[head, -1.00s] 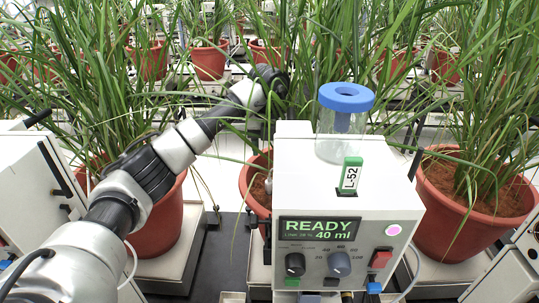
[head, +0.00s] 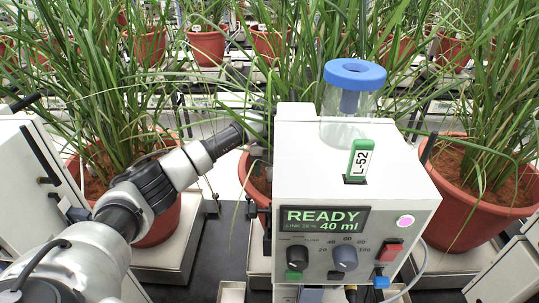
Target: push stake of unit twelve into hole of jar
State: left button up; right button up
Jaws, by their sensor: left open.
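A white unit (head: 310,165) stands at centre right, its screen reading READY and 40 ml. A clear jar (head: 338,130) stands on its top at the back. The jar's blue lid (head: 343,82) has a round hole in the middle, with a blue sleeve below it. A green stake with a white L-52 label (head: 359,160) stands upright in a dark slot in front of the jar. No number twelve is readable. My left gripper (head: 257,147) is open beside the unit's left rear side, apart from stake and jar; leaves and the unit partly hide it. My right gripper is not in view.
Potted grasses surround the unit, with a red pot (head: 475,190) on the right and another (head: 155,218) on the left. Long leaves hang around my left arm. Another white cabinet (head: 30,190) stands at the left. The unit's top in front of the stake is clear.

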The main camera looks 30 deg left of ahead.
pick_arm(q)
jog(key=shift+f, duration=0.45)
jog(key=c, duration=1)
jog(key=shift+r, duration=0.1)
jog(key=shift+r+p, duration=2.45)
jog(key=shift+r, duration=0.75)
notch_tip(320, 180, up, 7)
jog(key=p, duration=0.4)
jog(key=shift+f+p, duration=0.15)
jog(key=shift+p, duration=0.2)
